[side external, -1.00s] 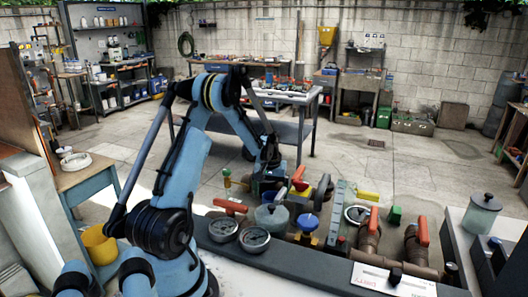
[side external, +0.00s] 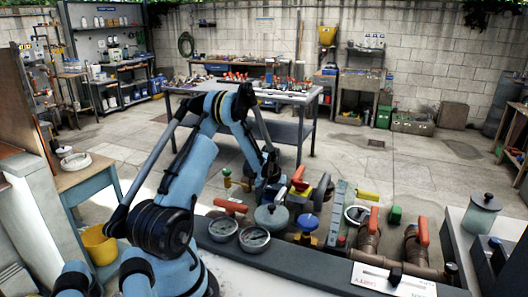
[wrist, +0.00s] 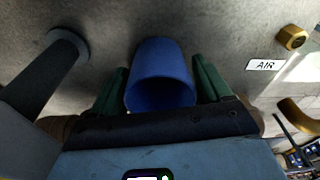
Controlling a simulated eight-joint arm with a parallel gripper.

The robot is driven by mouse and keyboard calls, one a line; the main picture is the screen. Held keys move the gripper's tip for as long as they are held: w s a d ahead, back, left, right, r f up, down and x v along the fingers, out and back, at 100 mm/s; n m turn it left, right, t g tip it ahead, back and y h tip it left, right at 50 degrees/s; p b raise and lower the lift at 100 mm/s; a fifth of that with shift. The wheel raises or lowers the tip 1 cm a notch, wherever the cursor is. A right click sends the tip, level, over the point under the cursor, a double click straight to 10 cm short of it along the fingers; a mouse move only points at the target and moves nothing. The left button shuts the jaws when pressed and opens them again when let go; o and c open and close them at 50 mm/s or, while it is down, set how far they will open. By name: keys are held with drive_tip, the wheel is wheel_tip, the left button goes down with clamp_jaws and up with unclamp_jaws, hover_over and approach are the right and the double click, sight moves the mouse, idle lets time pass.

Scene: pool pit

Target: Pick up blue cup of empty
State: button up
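A blue cup (wrist: 160,75) fills the middle of the wrist view, with its round rim toward the camera. My gripper (wrist: 160,82) has one dark green finger on each side of the cup, close against its sides. The wrist view does not show whether the fingers press on the cup or leave a thin gap. In the side external view my gripper (side external: 270,192) is low behind the pipes and valves at the centre. I cannot make out the cup there.
A dark post (wrist: 45,85) stands left of the cup in the wrist view. A small sign reading AIR (wrist: 265,65) and a brass fitting (wrist: 292,37) lie to the right. A blue-topped valve (side external: 308,222) and red-handled pipes (side external: 370,240) crowd the bench right of my gripper.

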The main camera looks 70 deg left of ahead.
drive_tip(key=c, duration=0.7)
